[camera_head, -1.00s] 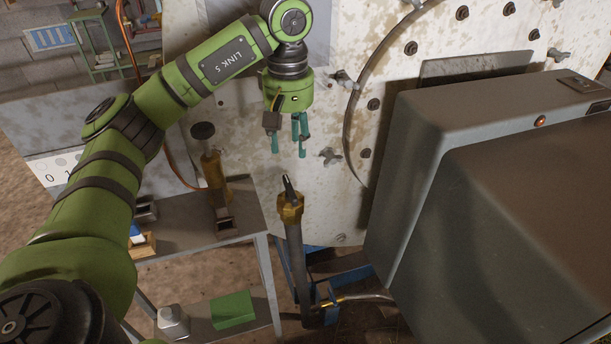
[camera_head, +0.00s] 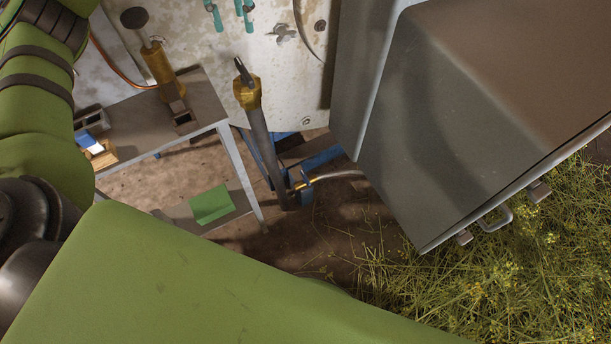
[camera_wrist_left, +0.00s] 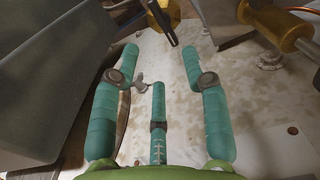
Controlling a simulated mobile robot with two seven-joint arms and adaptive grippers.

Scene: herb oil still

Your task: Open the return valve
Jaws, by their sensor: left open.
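A brass valve body (camera_head: 247,93) with a dark lever (camera_head: 242,70) sits on top of an upright grey pipe (camera_head: 263,145), left of the large grey cabinet. I take this as the return valve. My left gripper (camera_head: 230,14) is only partly in the head view, its teal fingers at the top edge, above the valve in the picture and apart from it. In the left wrist view my left gripper (camera_wrist_left: 160,62) is open and empty. The dark lever (camera_wrist_left: 163,22) shows there beyond the fingertips, roughly between them, not touched. My right gripper is not in view.
The grey cabinet (camera_head: 430,130) stands close on the right. A metal table (camera_head: 205,100) with a brass cylinder (camera_head: 158,66) is on the left. The stained pale panel (camera_head: 275,85) is behind. A blue frame (camera_head: 318,165) and cut herbs (camera_head: 480,255) lie low.

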